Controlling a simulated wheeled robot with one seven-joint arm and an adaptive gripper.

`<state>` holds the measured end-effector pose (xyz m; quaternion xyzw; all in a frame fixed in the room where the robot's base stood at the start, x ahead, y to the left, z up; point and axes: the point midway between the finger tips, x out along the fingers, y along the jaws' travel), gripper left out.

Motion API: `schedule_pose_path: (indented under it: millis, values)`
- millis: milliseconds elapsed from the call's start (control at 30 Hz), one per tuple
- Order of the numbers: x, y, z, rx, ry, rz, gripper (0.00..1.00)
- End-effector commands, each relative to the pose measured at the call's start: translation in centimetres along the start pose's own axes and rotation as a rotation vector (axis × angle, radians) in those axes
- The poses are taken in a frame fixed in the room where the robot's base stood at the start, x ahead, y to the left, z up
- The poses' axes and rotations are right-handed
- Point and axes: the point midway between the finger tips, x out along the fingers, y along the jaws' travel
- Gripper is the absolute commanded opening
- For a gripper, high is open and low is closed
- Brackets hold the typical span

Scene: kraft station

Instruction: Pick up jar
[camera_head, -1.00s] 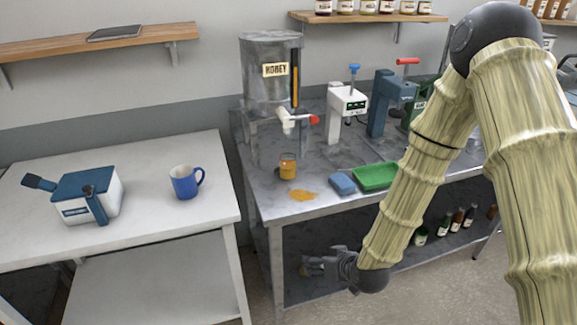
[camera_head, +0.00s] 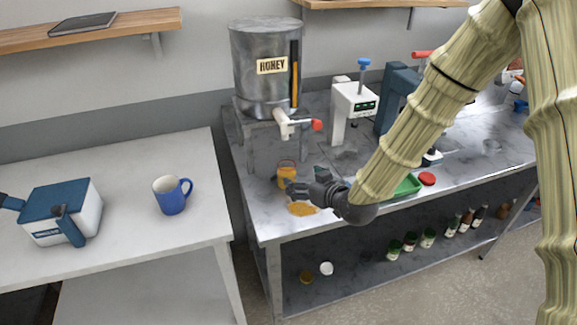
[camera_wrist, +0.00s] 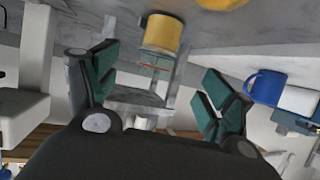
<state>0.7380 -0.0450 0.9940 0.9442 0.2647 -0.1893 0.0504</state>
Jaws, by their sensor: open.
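The jar (camera_head: 287,172), filled with amber honey, stands upright on the metal counter below the honey tank's tap. My gripper (camera_head: 297,188) is open and empty, in front of the jar and a little to its right in the head view. In the wrist view the picture is turned over; the jar (camera_wrist: 163,33) shows at the top, between and beyond the two spread green-padded fingers of my gripper (camera_wrist: 162,88). The fingers appear apart from the jar. My gripper hides a little of the jar's lower right in the head view.
The honey tank (camera_head: 265,65) with its red-handled tap (camera_head: 290,123) stands behind and above the jar. A honey puddle (camera_head: 302,209) lies in front. A green tray (camera_head: 408,186) and red lid (camera_head: 427,178) lie right. A blue mug (camera_head: 172,197) stands on the left table.

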Motion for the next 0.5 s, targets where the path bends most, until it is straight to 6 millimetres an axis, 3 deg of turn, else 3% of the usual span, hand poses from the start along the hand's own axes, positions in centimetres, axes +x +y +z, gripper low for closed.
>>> schedule_pose_path:
  millis: [500]
  values:
    - [4.8, 0.7, 0.1, 0.006, -0.002, 0.01, 0.82]
